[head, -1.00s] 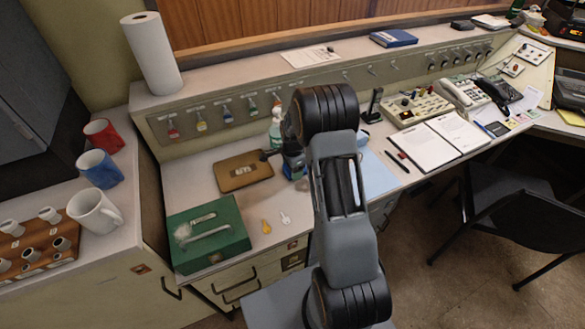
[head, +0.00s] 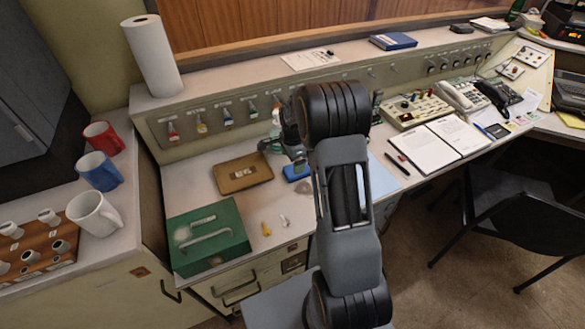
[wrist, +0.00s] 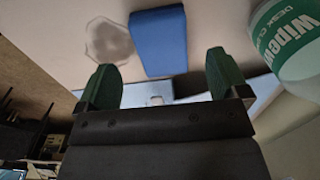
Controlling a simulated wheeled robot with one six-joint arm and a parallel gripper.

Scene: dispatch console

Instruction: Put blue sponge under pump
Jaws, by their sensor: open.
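The blue sponge (head: 296,172) lies flat on the desk, just below my gripper in the head view. In the wrist view the sponge (wrist: 159,40) shows beyond and between the fingertips, apart from them. My gripper (head: 283,152) is open and empty, its green-padded fingers (wrist: 162,78) spread wide. A bottle with a green-and-white label (wrist: 290,38) stands close to the right finger in the wrist view. In the head view the bottle (head: 277,117) is mostly hidden behind my gripper and arm. Its pump top cannot be made out.
A clear glass dish (wrist: 109,42) lies beside the sponge. The switch panel (head: 215,117) rises behind. Some desk between case and box is bare.

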